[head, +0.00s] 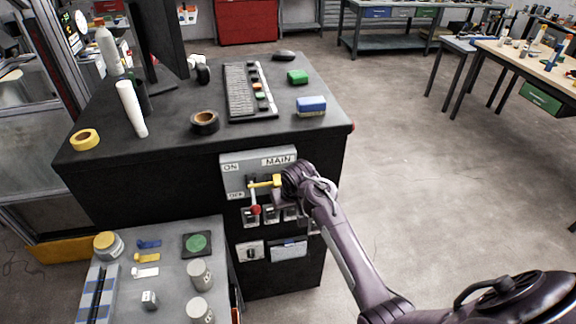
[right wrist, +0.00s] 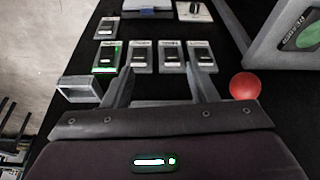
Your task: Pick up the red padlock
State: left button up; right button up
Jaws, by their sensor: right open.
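I cannot make out a red padlock in either view. The only small red thing near my right gripper (head: 278,186) is a round red ball (head: 255,209) at the end of a short lever on the grey MAIN switch panel (head: 234,183). The ball (right wrist: 245,86) also shows right of my fingers in the right wrist view. My right gripper (right wrist: 160,76) is open, with nothing between its fingers. It is at the front of the panel, beside a yellow piece (head: 263,184), and partly hides the panel. My left gripper is not in view.
Several small switch boxes (right wrist: 142,57) sit beyond my fingers. The black cabinet (head: 190,150) carries a keyboard (head: 238,90), tape rolls and a blue-white block (head: 311,106). A lower grey table (head: 170,290) holds tags and jars. Open floor (head: 420,160) lies to the right.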

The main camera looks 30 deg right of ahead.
jog(key=w+d+r+m+p, duration=0.1)
jog(key=w+d+r+p, duration=0.15)
jog(key=r, duration=1.35)
jog(key=shift+h, duration=0.3)
jog(key=p+x, duration=0.1)
jog(key=x, duration=0.2)
jog(key=p+x, duration=0.2)
jog(key=x, duration=0.2)
jog(key=shift+w+r, duration=0.15)
jog(key=shift+w, duration=0.25)
jog(key=shift+w+f+t, duration=0.15)
jog(key=shift+f+t, duration=0.15)
jog(key=shift+f, duration=0.05)
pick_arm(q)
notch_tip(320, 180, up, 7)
pick_arm(e)
jog(key=shift+c, duration=0.3)
grip_shut()
